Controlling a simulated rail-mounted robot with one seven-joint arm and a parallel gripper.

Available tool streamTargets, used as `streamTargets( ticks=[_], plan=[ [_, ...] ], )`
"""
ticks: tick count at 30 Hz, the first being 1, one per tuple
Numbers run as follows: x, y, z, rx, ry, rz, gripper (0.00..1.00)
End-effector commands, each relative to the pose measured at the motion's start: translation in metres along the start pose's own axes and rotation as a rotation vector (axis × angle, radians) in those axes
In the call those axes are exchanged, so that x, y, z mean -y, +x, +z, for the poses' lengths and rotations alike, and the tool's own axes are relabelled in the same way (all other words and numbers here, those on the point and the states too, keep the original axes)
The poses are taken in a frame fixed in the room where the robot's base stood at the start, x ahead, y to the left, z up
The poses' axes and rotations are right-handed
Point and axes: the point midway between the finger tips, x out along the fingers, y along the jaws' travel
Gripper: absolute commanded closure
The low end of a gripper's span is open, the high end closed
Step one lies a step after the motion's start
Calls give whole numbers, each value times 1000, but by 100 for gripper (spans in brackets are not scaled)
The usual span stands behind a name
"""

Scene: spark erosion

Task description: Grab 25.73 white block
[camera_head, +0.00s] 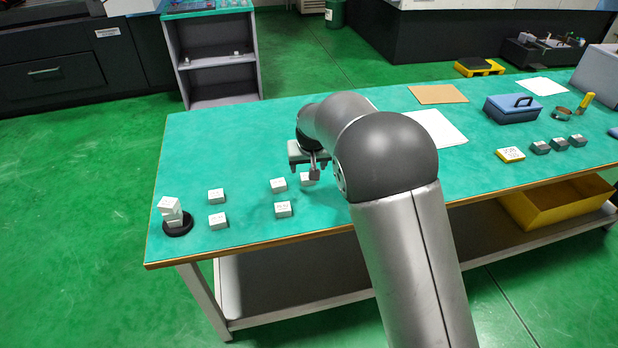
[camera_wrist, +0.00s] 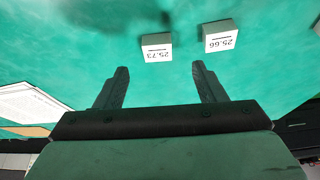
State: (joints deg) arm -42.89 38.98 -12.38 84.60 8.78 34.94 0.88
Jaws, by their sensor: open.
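The white block labelled 25.73 (camera_wrist: 157,47) lies on the green table, its label upside down in the wrist view. It sits just past the fingertips, between their lines. My gripper (camera_wrist: 160,68) is open and empty, one finger on each side of the gap. In the head view my gripper (camera_head: 315,172) hangs over the table beside the rightmost white block (camera_head: 306,180), which appears to be 25.73. That label is not readable there, and the gripper partly covers the block. A similar block labelled 25.66 (camera_wrist: 220,36) lies just right of it in the wrist view.
Other white blocks (camera_head: 283,209) (camera_head: 216,196) (camera_head: 218,221) lie to the left. Stacked white blocks (camera_head: 170,208) stand on a round black base (camera_head: 178,226) near the left edge. A yellow-edged block (camera_head: 510,154), dark blocks (camera_head: 540,148) and a blue box (camera_head: 512,110) are at right.

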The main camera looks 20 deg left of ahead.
Motion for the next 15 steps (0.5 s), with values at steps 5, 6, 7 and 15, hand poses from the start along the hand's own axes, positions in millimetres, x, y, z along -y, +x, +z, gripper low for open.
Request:
streamTargets(
  ticks=[5, 6, 7, 15],
  plan=[
    [0, 18, 0, 0, 1, 0, 36],
    [0, 19, 0, 0, 1, 0, 36],
    [0, 21, 0, 0, 1, 0, 36],
    [-3, 57, -4, 3, 0, 1, 36]
  ],
)
